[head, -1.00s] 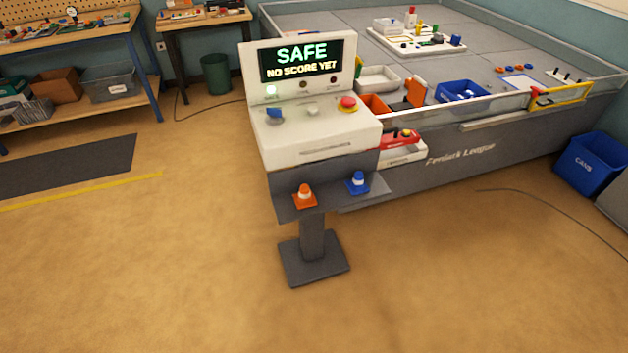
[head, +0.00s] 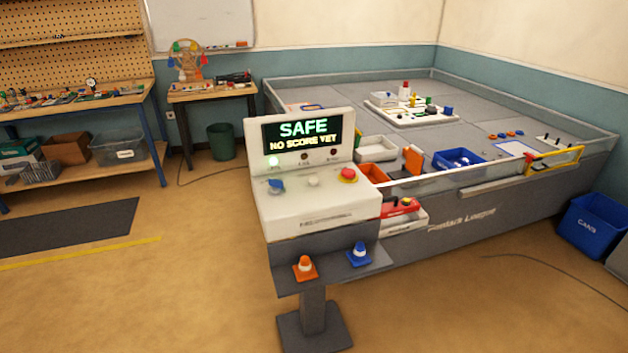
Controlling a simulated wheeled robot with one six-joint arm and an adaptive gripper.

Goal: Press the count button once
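A white control console (head: 318,218) stands on a dark pedestal in the middle of the head view. Its screen (head: 302,131) reads "SAFE" and "NO SCORE YET", and a green light glows below the screen's left end. I cannot read any label that names the count button. My gripper is not in view.
A walled grey game table (head: 480,210) stands behind and right. A blue bin (head: 592,226) is at far right. The floor (head: 130,305) in front and left is clear.

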